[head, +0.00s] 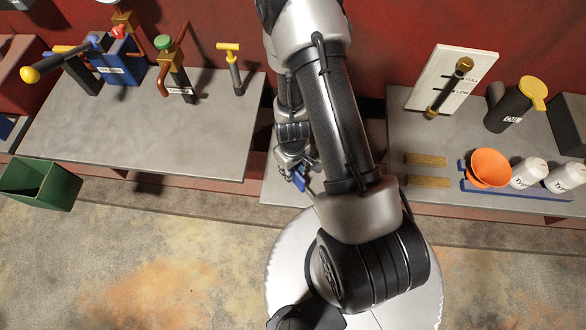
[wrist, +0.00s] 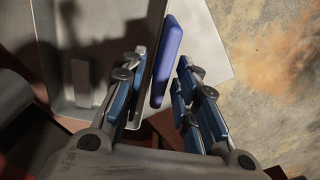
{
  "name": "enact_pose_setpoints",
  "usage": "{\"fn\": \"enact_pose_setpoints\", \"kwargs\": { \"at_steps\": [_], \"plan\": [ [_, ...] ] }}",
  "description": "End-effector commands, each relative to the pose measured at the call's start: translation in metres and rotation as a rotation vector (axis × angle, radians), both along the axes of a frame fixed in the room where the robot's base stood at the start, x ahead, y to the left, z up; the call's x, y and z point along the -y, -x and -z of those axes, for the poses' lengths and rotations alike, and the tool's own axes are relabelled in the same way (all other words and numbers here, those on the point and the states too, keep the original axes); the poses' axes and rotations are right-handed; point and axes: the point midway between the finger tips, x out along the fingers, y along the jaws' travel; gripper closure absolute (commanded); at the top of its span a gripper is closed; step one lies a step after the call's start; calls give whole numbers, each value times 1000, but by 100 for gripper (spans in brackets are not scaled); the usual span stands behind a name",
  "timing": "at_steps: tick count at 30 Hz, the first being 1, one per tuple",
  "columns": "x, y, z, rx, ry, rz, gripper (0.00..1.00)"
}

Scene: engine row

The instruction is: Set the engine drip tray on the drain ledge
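In the wrist view a grey drip tray (wrist: 85,35) with raised walls fills the upper left. A blue grip bar (wrist: 168,58) runs along its right side. My gripper (wrist: 162,68) is open, with one blue-padded finger on each side of the bar and visible gaps to it. The tray lies over a pale flat surface, which looks like the drain ledge (wrist: 215,62); I cannot tell whether it rests flat. In the head view the low grey ledge (head: 276,187) lies between the two benches, with my gripper (head: 298,178) above it. My arm hides most of the tray there.
The left bench (head: 140,135) carries valves and a blue box (head: 115,65). The right bench (head: 440,135) holds an orange funnel (head: 489,168), white bottles (head: 528,172), a dark oil can (head: 510,108) and a level gauge board (head: 450,80). A green bin (head: 40,185) stands at left. The floor in front is clear.

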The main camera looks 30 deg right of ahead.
Motion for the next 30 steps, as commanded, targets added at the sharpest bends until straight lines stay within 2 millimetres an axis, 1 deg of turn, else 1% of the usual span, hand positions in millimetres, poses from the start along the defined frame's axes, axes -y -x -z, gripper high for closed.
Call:
{"fn": "enact_pose_setpoints", "kwargs": {
  "at_steps": [8, 11, 14, 18, 24, 30],
  "plan": [
    [0, 0, 0, 0, 0, 0, 70],
    [0, 0, -6, 1, 0, 0, 70],
    [0, -1, -21, 2, 1, 1, 70],
    [-1, 0, -51, 0, 0, 0, 70],
    [-1, 0, -87, 1, 0, 0, 70],
    [-1, 0, -112, 0, 0, 0, 70]
  ]
}}
